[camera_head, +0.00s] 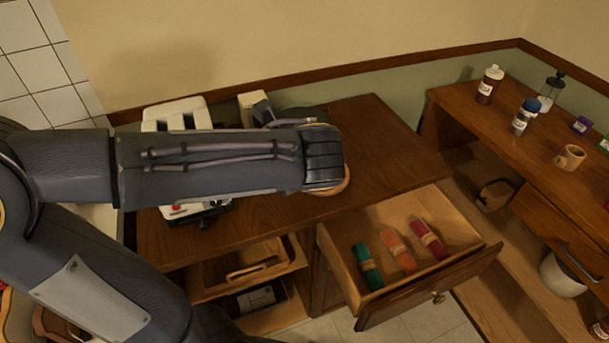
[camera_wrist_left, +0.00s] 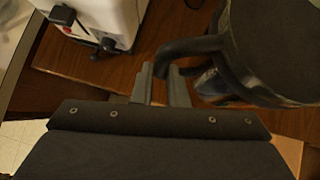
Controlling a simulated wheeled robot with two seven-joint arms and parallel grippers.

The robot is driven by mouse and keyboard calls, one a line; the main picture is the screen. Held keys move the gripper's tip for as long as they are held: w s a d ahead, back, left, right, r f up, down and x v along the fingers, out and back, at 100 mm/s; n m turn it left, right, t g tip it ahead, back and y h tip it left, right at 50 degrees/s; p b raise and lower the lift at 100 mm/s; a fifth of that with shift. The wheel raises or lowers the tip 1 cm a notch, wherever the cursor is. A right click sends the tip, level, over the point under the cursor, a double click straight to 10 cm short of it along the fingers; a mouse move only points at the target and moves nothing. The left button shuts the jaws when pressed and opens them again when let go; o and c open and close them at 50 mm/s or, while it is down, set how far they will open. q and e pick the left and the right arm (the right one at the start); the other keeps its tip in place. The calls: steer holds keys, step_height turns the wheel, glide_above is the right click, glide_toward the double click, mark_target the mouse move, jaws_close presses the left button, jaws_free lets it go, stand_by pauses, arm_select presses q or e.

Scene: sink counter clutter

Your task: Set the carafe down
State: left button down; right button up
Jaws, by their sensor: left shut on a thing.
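The carafe (camera_wrist_left: 275,45) is a dark, rounded vessel at the upper right of the left wrist view, cut off by the frame edge. Its dark curved handle (camera_wrist_left: 190,46) reaches left to my gripper. My left gripper (camera_wrist_left: 163,78) is shut on this handle. Wooden counter shows beneath, but I cannot tell whether the carafe's base touches it. In the head view my left arm crosses the wooden counter (camera_head: 385,135) and hides the gripper and most of the carafe. My right gripper is not in view.
A white appliance (camera_head: 178,112) stands left of the carafe, partly behind my arm; it also shows in the left wrist view (camera_wrist_left: 95,18). An open drawer (camera_head: 405,293) holds three coloured rolls. The counter's right part is clear.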

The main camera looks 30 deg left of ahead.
arm_select(q)
steer(key=w, duration=0.1)
steer(key=w+f, duration=0.1)
steer(key=w, duration=0.1)
steer(key=w+f, duration=0.1)
steer(key=shift+w+d, duration=0.1)
steer(key=shift+w, duration=0.15)
steer(key=shift+w+f, duration=0.9)
steer(key=shift+f, duration=0.6)
steer(key=shift+w+f, duration=0.95)
steer(key=shift+f, duration=0.6)
steer(key=shift+w+f, duration=0.9)
steer(key=shift+f, duration=0.6)
steer(key=shift+d+f, duration=0.1)
steer(key=c, duration=1.9)
jaws_free()
steer(key=shift+f, duration=0.15)
steer(key=o, duration=0.5)
steer(key=shift+c, duration=0.2)
